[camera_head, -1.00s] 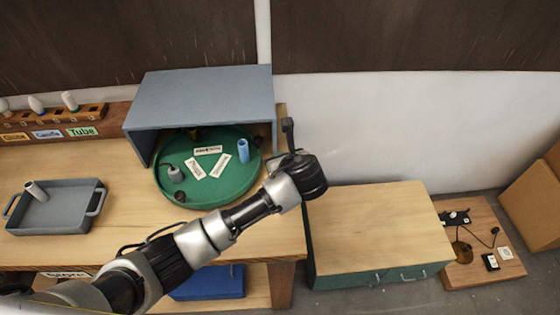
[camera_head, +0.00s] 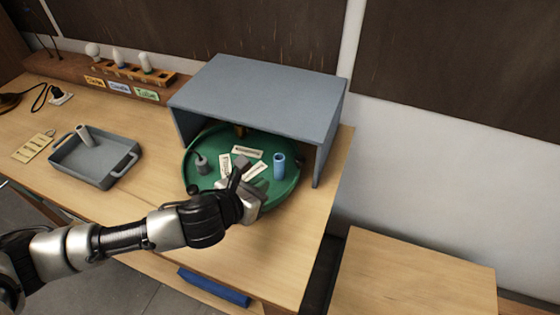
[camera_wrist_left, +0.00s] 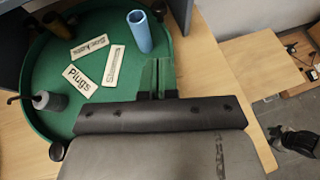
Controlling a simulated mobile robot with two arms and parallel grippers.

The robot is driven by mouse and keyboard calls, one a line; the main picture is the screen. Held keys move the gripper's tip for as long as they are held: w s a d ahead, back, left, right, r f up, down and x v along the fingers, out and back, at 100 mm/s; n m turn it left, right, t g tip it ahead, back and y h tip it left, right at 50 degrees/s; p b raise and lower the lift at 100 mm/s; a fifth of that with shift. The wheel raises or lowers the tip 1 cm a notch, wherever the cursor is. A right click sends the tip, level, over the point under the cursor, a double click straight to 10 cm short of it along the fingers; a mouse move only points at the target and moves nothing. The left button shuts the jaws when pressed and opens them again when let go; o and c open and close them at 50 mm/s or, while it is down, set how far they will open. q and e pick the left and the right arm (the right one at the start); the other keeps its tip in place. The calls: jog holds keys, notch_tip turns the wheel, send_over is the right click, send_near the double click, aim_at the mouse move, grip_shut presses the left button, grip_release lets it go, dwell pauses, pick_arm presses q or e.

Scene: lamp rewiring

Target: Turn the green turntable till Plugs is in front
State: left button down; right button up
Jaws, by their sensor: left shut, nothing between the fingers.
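The green turntable (camera_head: 291,187) sits on the bench, its back half under a grey hood. It carries three white labels, a blue cylinder (camera_head: 279,165) and a grey corded part (camera_head: 203,165). In the left wrist view the Plugs label (camera_wrist_left: 80,78) reads clearly, beside the grey part (camera_wrist_left: 50,101); in the head view it lies left of the disc's middle. My left gripper (camera_head: 241,168) is shut and empty over the turntable's front right part. The wrist view shows its fingers (camera_wrist_left: 157,80) near the rim; I cannot tell whether they touch the disc.
The grey hood (camera_head: 262,95) stands close behind my gripper, with side walls left and right. A dark knob (camera_head: 193,190) is at the turntable's front left rim. A grey tray (camera_head: 98,165) stands to the left. Bare bench lies between tray and turntable.

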aim_at(297, 162)
pick_arm(q)
jog(key=x, duration=0.2)
jog(key=shift+w+f+p, duration=0.15)
jog(key=shift+w+p, duration=0.15)
jog(key=shift+p, duration=0.1)
jog(key=x, duration=0.3)
jog(key=p+x, duration=0.1)
jog(key=x, duration=0.5)
jog(key=shift+w+d+r+p, duration=0.2)
jog(key=shift+d+r+p, duration=0.05)
jog(key=shift+r+p, duration=0.05)
jog(key=shift+w+d+f, duration=0.15)
jog(key=shift+w+d, duration=0.25)
jog(key=shift+w, duration=0.1)
pick_arm(e)
jog(key=shift+s+a+r, duration=0.3)
jog(key=shift+s+r, duration=0.15)
jog(key=shift+r, duration=0.2)
jog(key=shift+s+a+r, duration=0.25)
jog(key=shift+s+r, duration=0.2)
jog(key=shift+r, duration=0.15)
jog(key=shift+s+a, duration=0.1)
jog(key=shift+a, duration=0.05)
pick_arm(q)
jog(key=shift+d, duration=0.1)
pick_arm(e)
jog(key=shift+f, duration=0.1)
